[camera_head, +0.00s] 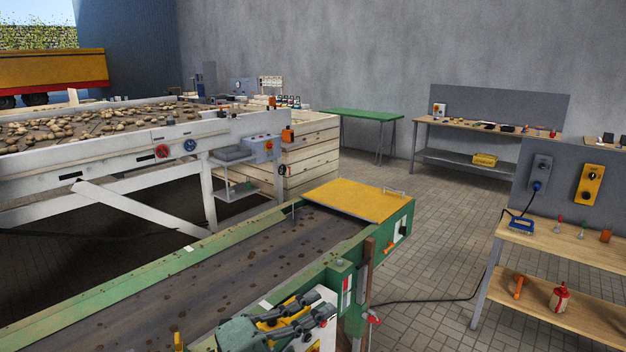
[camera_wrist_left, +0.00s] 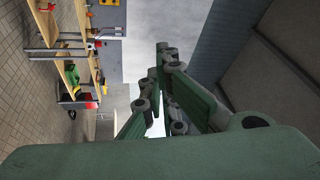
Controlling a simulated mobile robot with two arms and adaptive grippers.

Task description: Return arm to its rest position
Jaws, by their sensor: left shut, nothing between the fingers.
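My right gripper is not in view. Many potatoes (camera_head: 75,128) lie on the sorting table (camera_head: 130,152) at the left, well away from my left gripper.
The green-sided conveyor (camera_head: 250,250) with a yellow end plate (camera_head: 357,201) fills the near middle. A green table (camera_head: 370,115) stands at the back. A wooden workbench (camera_head: 567,256) with tools stands at the right. The tiled floor (camera_head: 440,215) between conveyor and benches is mostly free, crossed by a dark cable.

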